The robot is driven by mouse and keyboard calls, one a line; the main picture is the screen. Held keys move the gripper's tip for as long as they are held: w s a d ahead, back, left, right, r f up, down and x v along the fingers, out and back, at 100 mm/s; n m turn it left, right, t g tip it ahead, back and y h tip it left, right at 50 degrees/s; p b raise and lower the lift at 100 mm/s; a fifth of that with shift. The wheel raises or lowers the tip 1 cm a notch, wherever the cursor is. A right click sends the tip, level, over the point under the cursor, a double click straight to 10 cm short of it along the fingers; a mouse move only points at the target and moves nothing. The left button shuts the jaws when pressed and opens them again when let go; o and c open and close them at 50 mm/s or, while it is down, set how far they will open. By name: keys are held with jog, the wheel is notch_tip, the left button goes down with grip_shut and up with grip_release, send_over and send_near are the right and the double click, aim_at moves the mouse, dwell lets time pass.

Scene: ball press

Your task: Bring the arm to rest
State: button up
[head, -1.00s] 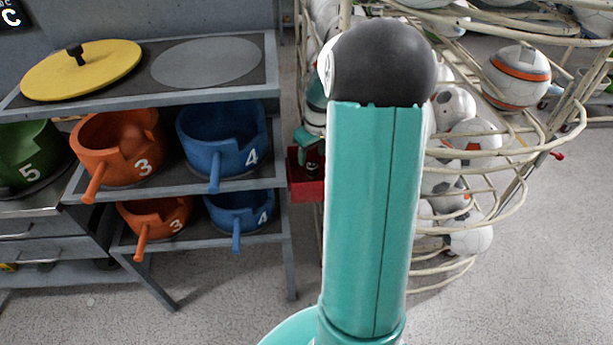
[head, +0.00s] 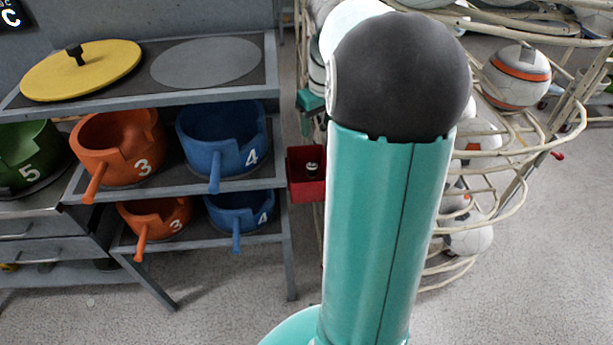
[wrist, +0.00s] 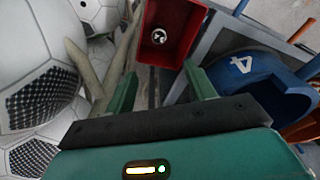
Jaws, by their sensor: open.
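My arm (head: 385,240) stands upright in the middle of the head view, teal with a black joint on top. It hides most of my gripper; only a bit of teal shows left of the arm. In the wrist view my gripper (wrist: 160,73) has its two teal fingers apart with nothing between them. Beyond the fingertips is a red box (wrist: 183,52) with a small silver-and-dark piece (wrist: 158,37) inside. The head view also shows the red box (head: 305,190) fixed near the shelf's right side, with the piece in it.
A grey shelf (head: 215,93) holds a yellow lid (head: 105,72), orange pots (head: 120,150) and blue pots (head: 220,140). On the right, a wire rack (head: 500,200) full of white balls stands close to my arm. Floor is free at the front right.

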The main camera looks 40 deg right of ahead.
jog(key=shift+s+r, duration=0.15)
jog(key=shift+r, duration=0.75)
jog(key=shift+s+a, duration=0.1)
